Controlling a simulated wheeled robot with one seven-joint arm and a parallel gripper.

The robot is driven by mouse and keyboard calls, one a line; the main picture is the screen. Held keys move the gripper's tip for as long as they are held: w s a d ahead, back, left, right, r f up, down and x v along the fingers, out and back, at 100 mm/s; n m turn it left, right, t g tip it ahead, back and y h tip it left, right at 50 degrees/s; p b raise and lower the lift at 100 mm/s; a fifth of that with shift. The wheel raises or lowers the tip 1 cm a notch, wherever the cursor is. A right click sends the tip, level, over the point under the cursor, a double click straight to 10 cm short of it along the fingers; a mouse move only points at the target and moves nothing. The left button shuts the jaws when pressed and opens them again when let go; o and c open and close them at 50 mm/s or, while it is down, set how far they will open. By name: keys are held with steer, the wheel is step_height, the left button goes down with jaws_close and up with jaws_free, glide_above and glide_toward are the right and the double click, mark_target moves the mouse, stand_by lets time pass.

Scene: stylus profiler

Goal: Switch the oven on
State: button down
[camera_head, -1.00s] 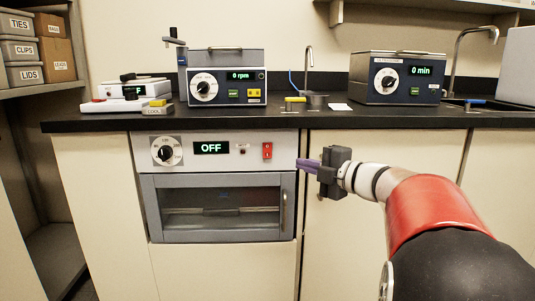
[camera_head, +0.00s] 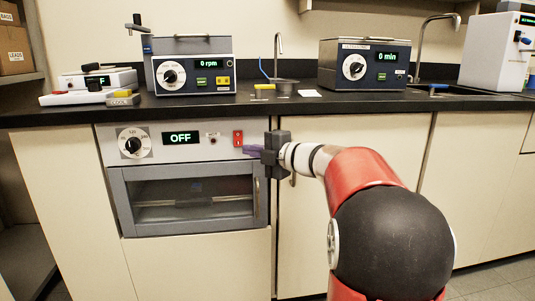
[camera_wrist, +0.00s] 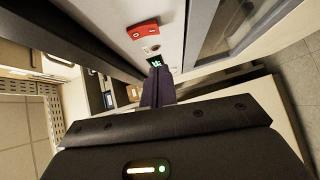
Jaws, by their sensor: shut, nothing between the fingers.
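The oven (camera_head: 112,190) is built into the cabinet under the counter. Its display (camera_head: 183,138) reads OFF. On its panel are a round dial (camera_head: 133,144) and a red rocker switch (camera_head: 238,138) at the right end. The switch also shows at the top of the wrist view (camera_wrist: 143,30). My gripper (camera_head: 248,150) has its purple fingers shut and empty, pointing left, just below and right of the switch. In the wrist view the closed fingers (camera_wrist: 158,72) appear below the switch. I cannot tell whether they touch the panel.
The oven's glass door (camera_head: 190,190) is closed, with a vertical handle (camera_head: 256,197) at its right. The black counter (camera_head: 300,104) overhangs above. A device reading 0 rpm (camera_head: 190,85) and one reading 0 min (camera_head: 365,85) stand on it. Floor is visible at lower right.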

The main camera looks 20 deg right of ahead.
mark_target(234, 144)
steer(key=shift+w+f, duration=0.2)
steer(key=shift+w, duration=1.2)
steer(key=shift+w+f, duration=0.15)
steer(key=shift+w, duration=1.25)
